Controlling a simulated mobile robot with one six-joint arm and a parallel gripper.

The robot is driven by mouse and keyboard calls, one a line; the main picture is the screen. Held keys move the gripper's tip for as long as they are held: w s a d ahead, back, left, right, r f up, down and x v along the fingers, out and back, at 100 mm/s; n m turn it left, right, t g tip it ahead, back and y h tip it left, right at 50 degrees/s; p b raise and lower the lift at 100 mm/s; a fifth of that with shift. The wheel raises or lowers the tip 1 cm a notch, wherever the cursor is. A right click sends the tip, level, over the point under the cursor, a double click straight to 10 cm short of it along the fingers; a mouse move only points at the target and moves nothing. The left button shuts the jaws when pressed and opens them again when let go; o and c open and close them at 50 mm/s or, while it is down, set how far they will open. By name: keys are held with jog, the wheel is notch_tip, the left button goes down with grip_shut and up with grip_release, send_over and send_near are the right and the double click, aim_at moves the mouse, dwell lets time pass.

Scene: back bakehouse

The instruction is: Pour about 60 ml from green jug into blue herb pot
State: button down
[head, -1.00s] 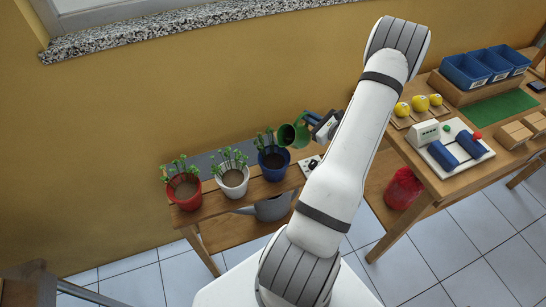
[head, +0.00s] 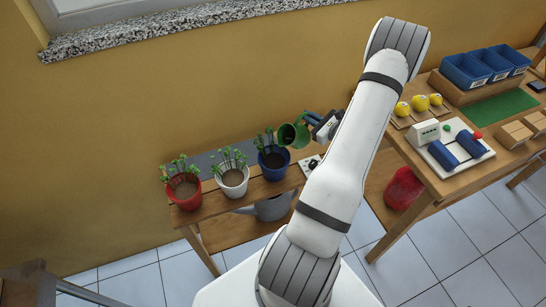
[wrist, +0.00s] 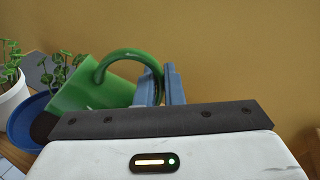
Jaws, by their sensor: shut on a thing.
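The green jug (head: 291,135) is in my gripper (head: 316,127), held tilted to the left, its mouth facing the blue herb pot (head: 273,163). My gripper is shut on the jug's handle, which shows as a green loop between the blue fingers in the wrist view (wrist: 164,85). The jug (wrist: 95,92) is above and beside the blue pot (wrist: 27,122). The blue pot holds dark soil and green herbs and stands upright on the wooden bench. I cannot see any stream of water or the level inside the jug.
A white herb pot (head: 231,180) and a red herb pot (head: 183,194) stand left of the blue one. A grey watering can (head: 268,208) is on the lower shelf. A table (head: 432,187) with yellow fruit and blue bins stands at right.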

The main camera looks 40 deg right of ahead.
jog(key=shift+d+f+m, duration=0.15)
jog(key=shift+f+m, duration=0.15)
jog(key=shift+f, duration=0.1)
jog(key=d+f+m+b, duration=0.2)
jog(key=f, duration=0.1)
jog(key=d+f+m+y+b, duration=0.1)
jog(key=d+f+m+b, duration=0.1)
jog(key=f, duration=0.1)
jog(key=d+f+m+b, duration=0.2)
jog(key=f, duration=0.1)
jog(key=shift+w+t, duration=0.3)
jog(key=shift+w, duration=0.05)
jog(key=shift+d+r+m, duration=0.15)
jog(key=shift+d+m, duration=0.05)
jog(key=shift+m, duration=0.3)
jog(key=shift+d+f+m, duration=0.2)
jog(key=shift+d+m, duration=0.1)
jog(key=shift+m, duration=0.3)
jog(key=shift+r, duration=0.1)
